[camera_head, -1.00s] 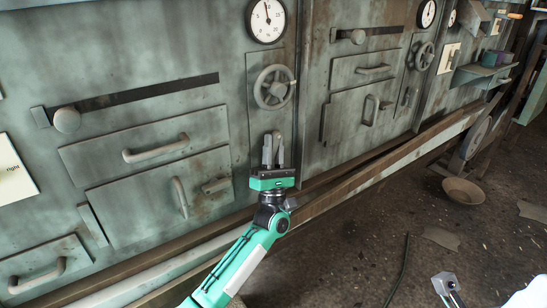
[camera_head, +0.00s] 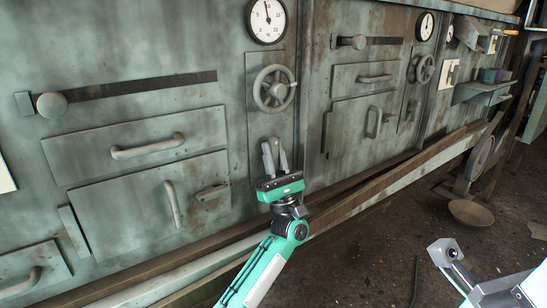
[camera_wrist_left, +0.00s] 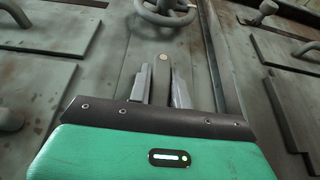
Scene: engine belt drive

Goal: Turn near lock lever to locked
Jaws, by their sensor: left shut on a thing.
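The near lock lever (camera_wrist_left: 160,82) is a grey bar on the narrow panel below the near handwheel. It is mostly hidden between my fingers. My left gripper (camera_head: 274,150) is shut on it, fingers pointing up along the panel. In the left wrist view the gripper's fingers (camera_wrist_left: 160,85) stand on either side of the lever. The near handwheel (camera_head: 274,88) is just above. Part of my right arm's end (camera_head: 447,253) shows at the lower right; its jaw state is unclear.
A dial gauge (camera_head: 266,20) is above the handwheel. Left are a slotted slider knob (camera_head: 52,105) and a drawer handle (camera_head: 148,147). A second wheel (camera_head: 425,69) is farther right. A long rail (camera_head: 350,207) runs along the cabinet foot; a bowl (camera_head: 471,212) is near the floor.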

